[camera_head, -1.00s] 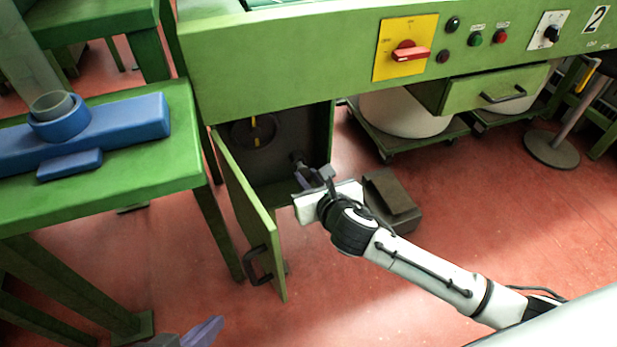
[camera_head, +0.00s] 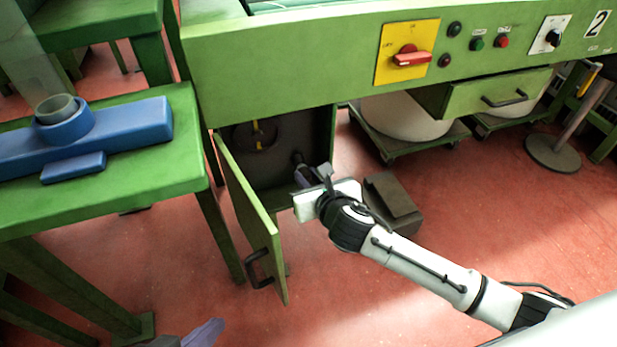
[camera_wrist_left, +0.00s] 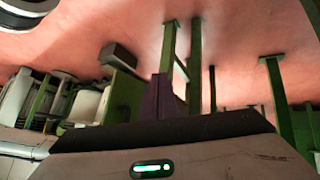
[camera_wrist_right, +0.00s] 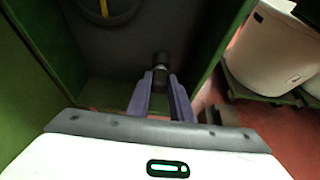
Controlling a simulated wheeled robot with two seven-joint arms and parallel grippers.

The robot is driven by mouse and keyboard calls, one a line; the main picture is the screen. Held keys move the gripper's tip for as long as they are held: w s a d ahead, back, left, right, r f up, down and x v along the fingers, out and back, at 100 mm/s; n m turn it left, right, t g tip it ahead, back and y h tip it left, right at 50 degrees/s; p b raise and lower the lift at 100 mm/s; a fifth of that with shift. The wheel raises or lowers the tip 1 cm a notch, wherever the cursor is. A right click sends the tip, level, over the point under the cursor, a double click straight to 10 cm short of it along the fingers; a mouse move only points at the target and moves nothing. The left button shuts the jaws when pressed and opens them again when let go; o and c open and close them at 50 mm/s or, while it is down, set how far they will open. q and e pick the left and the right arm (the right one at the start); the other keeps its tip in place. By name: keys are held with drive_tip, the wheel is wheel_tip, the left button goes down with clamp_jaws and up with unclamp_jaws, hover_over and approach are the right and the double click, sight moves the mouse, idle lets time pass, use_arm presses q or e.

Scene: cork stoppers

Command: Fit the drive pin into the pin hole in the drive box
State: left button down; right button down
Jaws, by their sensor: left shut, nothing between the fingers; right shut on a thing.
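The drive box (camera_head: 285,190) is the dark compartment under the green machine, with its door open. The dark cylindrical drive pin (camera_wrist_right: 162,62) is between the purple fingers of my right gripper (camera_wrist_right: 160,88) and points into the box. In the head view the pin (camera_head: 297,158) shows as a small dark end just beyond the right gripper (camera_head: 303,175), at the box opening. I cannot make out the pin hole or tell whether the pin touches anything. My left gripper (camera_head: 203,334) is low at the bottom edge, empty; its shut fingers (camera_wrist_left: 166,98) show in the left wrist view.
The open green door (camera_head: 250,215) stands left of the right gripper. A wheel with a yellow mark (camera_head: 256,135) is inside the box. A dark grey block (camera_head: 392,203) lies on the floor to the right. A green table (camera_head: 150,188) with blue parts stands left.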

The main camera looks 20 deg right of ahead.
drive_tip(key=shift+w, duration=0.25)
drive_tip(key=c, duration=1.5)
unclamp_jaws()
drive_tip(key=p+v, duration=0.2)
drive_tip(key=v, duration=0.1)
drive_tip(key=shift+w+r, duration=0.1)
drive_tip(key=shift+r, duration=0.05)
use_arm(q)
drive_tip(key=a, duration=0.1)
drive_tip(key=a+n+t+p, duration=0.1)
drive_tip(key=s+a+r+y+p, duration=0.1)
drive_tip(key=shift+t, duration=0.3)
use_arm(e)
drive_tip(key=v, duration=0.7)
drive_tip(key=shift+s, duration=0.25)
